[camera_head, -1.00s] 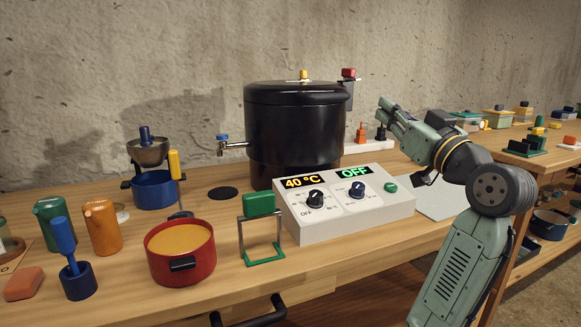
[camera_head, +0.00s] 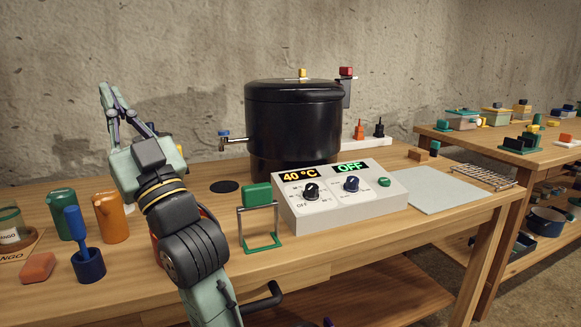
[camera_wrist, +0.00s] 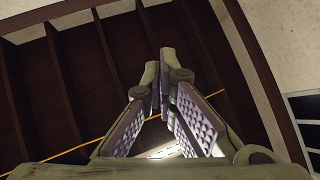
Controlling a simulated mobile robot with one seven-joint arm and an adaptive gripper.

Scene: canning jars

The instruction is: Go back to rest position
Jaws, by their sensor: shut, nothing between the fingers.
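My gripper (camera_head: 110,101) is raised over the left part of the workbench, pointing up, with its fingers together and empty. In the wrist view the gripper (camera_wrist: 165,85) has its padded fingers closed at the tips, against a ceiling with dark beams. My arm stands in front of the red pot, of which only a sliver shows, and hides the blue pot and the metal bowl.
A large black canner (camera_head: 293,125) stands at the back middle. The control box (camera_head: 340,205) in front reads 40 °C and OFF. A green stand (camera_head: 260,222), orange jug (camera_head: 110,217), green jug (camera_head: 67,212) and blue tool (camera_head: 88,263) are near my arm.

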